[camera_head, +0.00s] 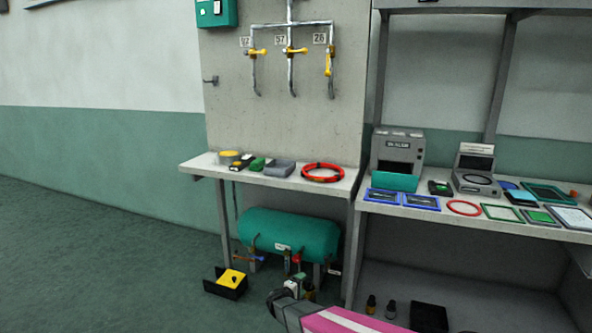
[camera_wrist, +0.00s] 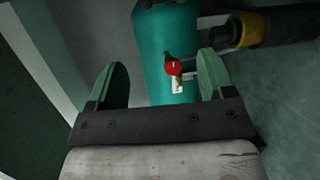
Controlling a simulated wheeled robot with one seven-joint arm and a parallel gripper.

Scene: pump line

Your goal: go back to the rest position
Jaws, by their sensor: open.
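My gripper (camera_wrist: 163,78) is open in the wrist view, with its two green fingers apart and nothing held between them. Beyond the fingers is the teal tank (camera_wrist: 165,30), with a red knob (camera_wrist: 173,68) and a small pale tag below it. In the head view my gripper (camera_head: 294,285) is low, at the end of my pink arm, in front of the teal tank (camera_head: 290,233) under the left bench. My arm and gripper hide part of the floor and pipework there. I cannot tell the exact gap between fingers and tank.
The left bench (camera_head: 216,172) carries a red ring (camera_head: 323,172) and small parts. A yellow-and-black box (camera_head: 232,280) lies on the floor left of my gripper. The right bench (camera_head: 520,229) holds devices and frames; a dark box (camera_head: 429,317) stands beneath. Floor at left is clear.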

